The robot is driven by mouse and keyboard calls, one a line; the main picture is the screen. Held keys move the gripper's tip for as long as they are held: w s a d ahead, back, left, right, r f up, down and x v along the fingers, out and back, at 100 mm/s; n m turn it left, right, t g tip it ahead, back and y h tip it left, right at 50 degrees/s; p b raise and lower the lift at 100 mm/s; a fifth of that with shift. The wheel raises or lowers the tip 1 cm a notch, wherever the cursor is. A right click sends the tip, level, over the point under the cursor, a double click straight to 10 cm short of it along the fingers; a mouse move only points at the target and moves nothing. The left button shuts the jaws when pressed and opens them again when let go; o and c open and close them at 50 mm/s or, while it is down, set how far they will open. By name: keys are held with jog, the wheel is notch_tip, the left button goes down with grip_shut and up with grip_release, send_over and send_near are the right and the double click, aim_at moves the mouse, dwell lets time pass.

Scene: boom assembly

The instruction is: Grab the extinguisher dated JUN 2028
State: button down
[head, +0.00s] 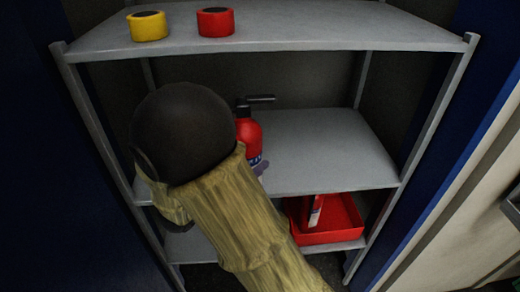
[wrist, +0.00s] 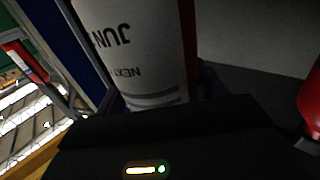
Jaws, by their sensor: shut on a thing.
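A red extinguisher with a white label (wrist: 130,50) fills the upper middle of the wrist view. The label reads "JUN" and "NEXT" upside down; no year shows. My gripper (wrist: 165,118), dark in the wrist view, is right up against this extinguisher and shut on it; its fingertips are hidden. In the head view my arm covers the gripper. A red extinguisher (head: 248,135) with a black handle stands on the middle shelf, partly behind my arm. I cannot tell whether it is the one I hold. Another red rounded thing (wrist: 311,100) shows at the wrist view's right edge.
A grey shelf unit (head: 320,150) stands between dark blue sides. Yellow tape (head: 149,27) and red tape (head: 215,23) rolls sit on its top shelf. The middle shelf's right part is clear.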

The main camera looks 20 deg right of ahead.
jog(key=shift+v, duration=0.95)
jog(key=shift+r, duration=0.15)
